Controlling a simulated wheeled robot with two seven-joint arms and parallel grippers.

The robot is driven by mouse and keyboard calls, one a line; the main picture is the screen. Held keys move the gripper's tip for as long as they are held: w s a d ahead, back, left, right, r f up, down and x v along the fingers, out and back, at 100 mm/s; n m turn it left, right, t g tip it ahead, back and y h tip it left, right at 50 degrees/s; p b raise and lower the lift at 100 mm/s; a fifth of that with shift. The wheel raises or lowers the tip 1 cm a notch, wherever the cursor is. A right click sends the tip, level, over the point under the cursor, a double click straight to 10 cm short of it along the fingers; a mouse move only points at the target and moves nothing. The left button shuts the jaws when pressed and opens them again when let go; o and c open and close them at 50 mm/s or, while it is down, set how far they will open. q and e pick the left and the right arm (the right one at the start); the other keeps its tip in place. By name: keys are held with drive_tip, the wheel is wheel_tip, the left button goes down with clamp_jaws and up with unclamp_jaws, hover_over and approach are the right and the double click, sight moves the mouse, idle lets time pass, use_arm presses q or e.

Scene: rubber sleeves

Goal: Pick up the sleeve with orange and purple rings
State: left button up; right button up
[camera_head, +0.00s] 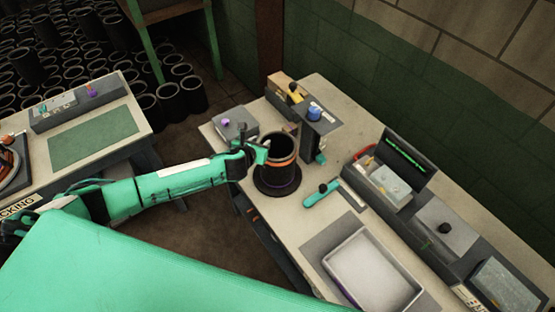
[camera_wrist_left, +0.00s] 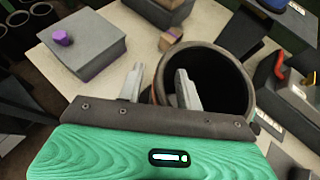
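The black sleeve (camera_head: 283,166) stands upright on a dark round base (camera_head: 279,190) on the workbench. An orange ring shows around it in the head view; the purple ring is hard to make out. Its open top also shows in the left wrist view (camera_wrist_left: 212,82). My left gripper (camera_head: 262,150) is at the left side of the sleeve's rim. In the left wrist view its fingers (camera_wrist_left: 158,84) are apart, one outside the sleeve and one over its opening, with the rim between them. I cannot tell whether either finger touches the wall. My right gripper is not in view.
A grey box with a purple knob (camera_head: 235,123) is behind the gripper. A grey stand with a blue knob (camera_head: 314,114) is close behind the sleeve. A teal-handled tool (camera_head: 322,194) and a white tray (camera_head: 372,275) lie to the right. Several black sleeves (camera_head: 181,90) stand on the floor.

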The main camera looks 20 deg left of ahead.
use_arm(q)
clamp_jaws()
drive_tip(key=shift+s+f, duration=0.1)
idle(1.2)
